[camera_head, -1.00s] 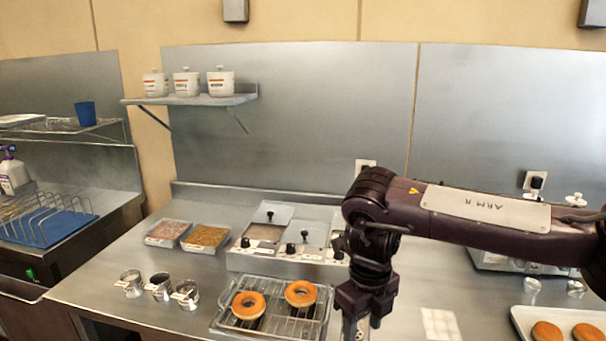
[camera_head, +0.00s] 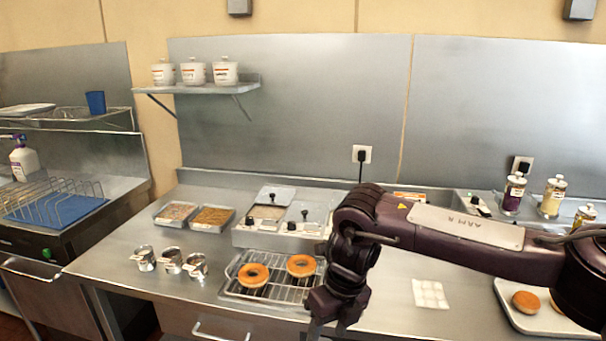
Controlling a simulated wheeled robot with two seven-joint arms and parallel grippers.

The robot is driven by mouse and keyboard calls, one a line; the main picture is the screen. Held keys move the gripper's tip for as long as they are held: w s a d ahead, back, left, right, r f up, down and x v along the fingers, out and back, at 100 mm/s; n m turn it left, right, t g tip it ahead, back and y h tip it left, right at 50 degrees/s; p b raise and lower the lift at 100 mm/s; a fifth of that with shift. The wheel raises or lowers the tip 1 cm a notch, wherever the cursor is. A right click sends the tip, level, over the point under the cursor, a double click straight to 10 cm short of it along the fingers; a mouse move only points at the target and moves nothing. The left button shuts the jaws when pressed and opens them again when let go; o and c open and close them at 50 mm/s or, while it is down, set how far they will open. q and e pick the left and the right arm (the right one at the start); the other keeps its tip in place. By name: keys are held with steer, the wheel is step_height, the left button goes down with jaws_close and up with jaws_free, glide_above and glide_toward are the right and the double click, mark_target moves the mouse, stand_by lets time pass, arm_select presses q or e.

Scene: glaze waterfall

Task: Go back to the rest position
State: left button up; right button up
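My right arm reaches in from the right side, and its gripper (camera_head: 327,327) points down at the lower edge of the picture, just right of the wire rack (camera_head: 291,291). The fingertips are mostly cut off by the picture edge, so I cannot tell whether the gripper is open or shut. My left gripper is not in view. Two glazed donuts, a left one (camera_head: 253,275) and a right one (camera_head: 301,265), lie on the rack, apart from the gripper.
A warmer with lidded wells (camera_head: 268,235) stands behind the rack, partly hidden by my arm. Three small metal cups (camera_head: 171,261) and two topping trays (camera_head: 213,219) are to the left. A donut tray (camera_head: 510,313) lies at the right; a white napkin (camera_head: 430,294) lies between.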

steer(key=w+a+f+m+t+y, duration=0.1)
steer(key=w+a+f+m+y, duration=0.2)
steer(key=a+f+m+y, duration=0.75)
step_height(320, 180, down, 20)
steer(key=d+m+t+h, duration=0.3)
steer(key=m+t, duration=0.2)
steer(key=m, duration=0.7)
steer(key=s+d+f+m+h, duration=0.3)
steer(key=s+d+f+m, duration=0.3)
steer(key=s+f, duration=0.45)
steer(key=s+d+f+m+h, duration=0.3)
steer(key=s+d+f+m, duration=0.2)
steer(key=s+d+f, duration=0.5)
steer(key=s+d+f+m+g+h, duration=0.1)
steer(key=s+d+f+m, duration=0.1)
steer(key=s, duration=0.6)
steer(key=s+d+f+m+g+h, duration=0.1)
steer(key=s+d+f, duration=0.3)
steer(key=s, duration=0.5)
steer(key=s+d+f+m+g+h, duration=0.1)
steer(key=s+d+f+m+g, duration=0.1)
steer(key=s, duration=0.7)
steer(key=shift+d+f+m+g+h, duration=0.4)
steer(key=shift+d+f+m, duration=0.2)
steer(key=shift+d, duration=0.3)
